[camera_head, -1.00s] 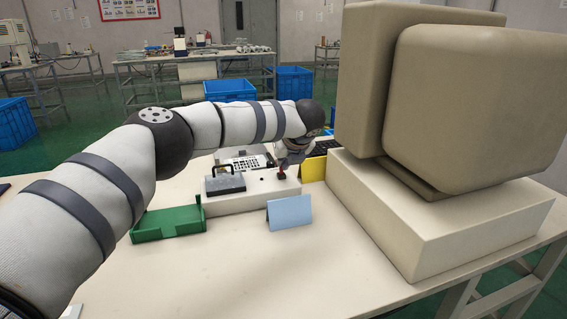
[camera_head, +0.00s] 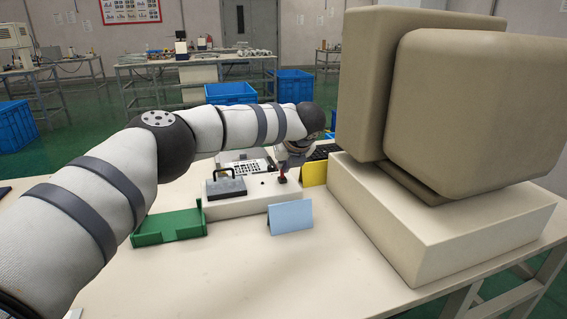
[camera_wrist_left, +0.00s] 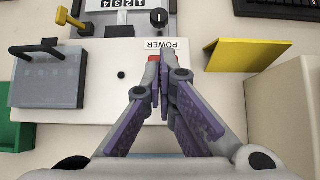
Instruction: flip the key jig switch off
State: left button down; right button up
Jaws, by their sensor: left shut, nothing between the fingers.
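The key jig is a white box (camera_head: 240,202) on the table, with a grey hinged lid (camera_head: 226,186) that has a black handle. Its red switch (camera_head: 283,177) is at the box's right end in the head view. In the left wrist view the red switch (camera_wrist_left: 153,59) shows beside the POWER label (camera_wrist_left: 162,45), partly covered by my fingertips. My left gripper (camera_wrist_left: 160,64) is shut and empty, its tips at the switch; I cannot tell whether they touch it. In the head view my wrist mostly hides this gripper. My right gripper is out of view.
A green tray (camera_head: 168,236) lies left of the box. A blue folded card (camera_head: 291,218) stands in front and a yellow one (camera_head: 314,172) to the right. A large beige monitor on a base (camera_head: 430,215) fills the right side. The front table is clear.

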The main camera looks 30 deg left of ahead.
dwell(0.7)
pick_arm(q)
jog(key=shift+r, duration=0.8)
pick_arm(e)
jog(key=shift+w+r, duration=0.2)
